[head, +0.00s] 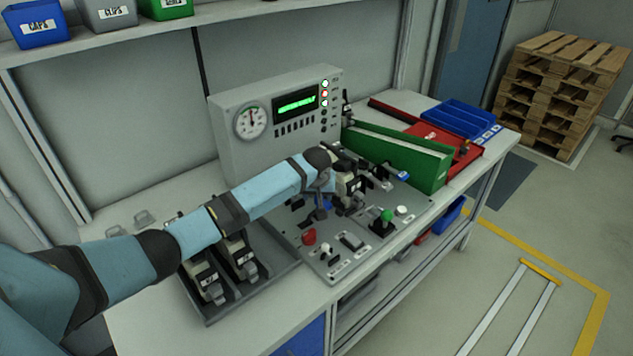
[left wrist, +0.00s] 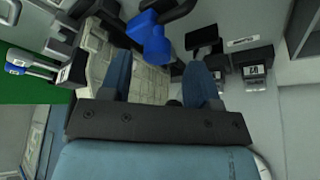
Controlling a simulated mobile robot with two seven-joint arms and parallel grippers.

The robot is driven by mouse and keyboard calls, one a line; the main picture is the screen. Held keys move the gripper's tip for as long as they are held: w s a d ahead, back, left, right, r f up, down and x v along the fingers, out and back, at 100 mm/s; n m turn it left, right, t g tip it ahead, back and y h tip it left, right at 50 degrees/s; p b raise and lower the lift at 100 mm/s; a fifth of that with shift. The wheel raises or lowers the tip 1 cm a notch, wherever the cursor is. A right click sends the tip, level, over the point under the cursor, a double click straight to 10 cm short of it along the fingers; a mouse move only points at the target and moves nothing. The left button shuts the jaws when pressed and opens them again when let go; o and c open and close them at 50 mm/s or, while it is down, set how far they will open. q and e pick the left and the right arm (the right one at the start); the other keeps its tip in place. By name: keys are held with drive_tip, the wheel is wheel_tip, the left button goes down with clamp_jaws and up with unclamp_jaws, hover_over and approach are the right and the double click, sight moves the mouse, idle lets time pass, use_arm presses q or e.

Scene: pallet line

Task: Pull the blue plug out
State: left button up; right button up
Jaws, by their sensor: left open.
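The blue plug (left wrist: 150,40) shows in the left wrist view, upper middle, with a dark lead or handle beside it. It lies just beyond the fingertips of my left gripper (left wrist: 158,66), roughly in line with the gap. The gripper is open, with nothing between its fingers. In the head view, my left gripper (head: 335,185) is over the sloped control panel (head: 345,265), and its wrist hides part of the panel. A blue piece (head: 322,211) shows just below the wrist. My right gripper is in neither view.
A meter box (head: 275,150) with a gauge and green display stands behind the panel. A green box (head: 400,155), a red tray (head: 465,150) and a blue tray (head: 458,118) are to the right. A dark tray (head: 215,310) with black-and-white devices is at front left.

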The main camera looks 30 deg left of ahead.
use_arm(q)
drive_tip(key=v, duration=1.1)
drive_tip(key=shift+s+r, duration=0.25)
drive_tip(key=shift+f, duration=0.1)
drive_tip(key=s+d+f+m+h, duration=0.1)
drive_tip(key=s+d+f+m, duration=0.1)
drive_tip(key=s+d+f, duration=0.3)
drive_tip(key=s+d+f+m, duration=0.1)
drive_tip(key=s+f, duration=0.1)
drive_tip(key=s, duration=0.4)
drive_tip(key=s+d+f+m+h, duration=0.1)
drive_tip(key=s+d+f+m, duration=0.1)
drive_tip(key=s+d+f, duration=0.3)
drive_tip(key=s+a+r+m, duration=0.2)
drive_tip(key=s, duration=2.3)
drive_tip(key=w+d+f+m+t+h+p, duration=0.1)
drive_tip(key=w+d+f+t+h+p, duration=0.2)
drive_tip(key=w+d+f+t+p, duration=0.2)
wheel_tip(320, 180, down, 3)
drive_tip(key=shift+w+d+f+t, duration=0.1)
drive_tip(key=shift+w+d+t, duration=0.2)
drive_tip(key=shift+d+t, duration=0.6)
